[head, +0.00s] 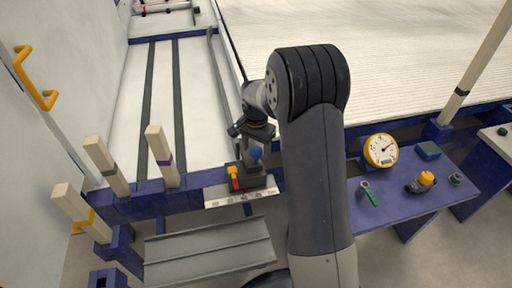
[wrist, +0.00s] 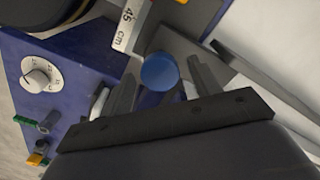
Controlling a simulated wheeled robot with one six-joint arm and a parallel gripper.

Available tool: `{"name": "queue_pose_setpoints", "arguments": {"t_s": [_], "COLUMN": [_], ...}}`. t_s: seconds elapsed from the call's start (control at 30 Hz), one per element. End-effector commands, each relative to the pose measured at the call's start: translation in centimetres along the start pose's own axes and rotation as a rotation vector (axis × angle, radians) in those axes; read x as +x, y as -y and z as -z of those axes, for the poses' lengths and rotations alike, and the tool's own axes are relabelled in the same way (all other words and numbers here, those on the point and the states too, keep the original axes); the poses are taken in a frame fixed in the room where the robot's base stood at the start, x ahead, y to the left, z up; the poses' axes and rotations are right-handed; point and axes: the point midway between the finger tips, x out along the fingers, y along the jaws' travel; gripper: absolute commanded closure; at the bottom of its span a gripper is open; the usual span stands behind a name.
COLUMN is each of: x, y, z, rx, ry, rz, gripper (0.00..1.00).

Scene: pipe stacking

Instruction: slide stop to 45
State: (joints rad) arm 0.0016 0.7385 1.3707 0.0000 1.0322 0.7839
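The stop (head: 258,181) is a dark block on the blue rail, with a round blue knob (head: 256,153) and an orange-red pointer (head: 234,178). It sits behind a pale scale (head: 240,197) whose marks are too small to read in the head view. In the wrist view the scale (wrist: 128,24) shows "45 cm" close to the knob (wrist: 160,72). My gripper (head: 256,146) is over the stop. In the wrist view its two fingers (wrist: 164,86) stand apart on either side of the knob, with a gap visible on the right. Where the pointer reads is unclear.
Pale posts (head: 162,155) rise left of the stop. A grey slanted plate (head: 208,252) lies in front.

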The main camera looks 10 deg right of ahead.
Motion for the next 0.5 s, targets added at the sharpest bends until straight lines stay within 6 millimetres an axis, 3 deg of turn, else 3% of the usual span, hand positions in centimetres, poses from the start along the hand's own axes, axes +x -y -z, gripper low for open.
{"name": "queue_pose_setpoints", "arguments": {"t_s": [0.5], "x": [-0.03], "y": [0.01], "z": [0.00], "rx": [0.000], "ry": [0.000], "rz": [0.000], "gripper": [0.84]}}
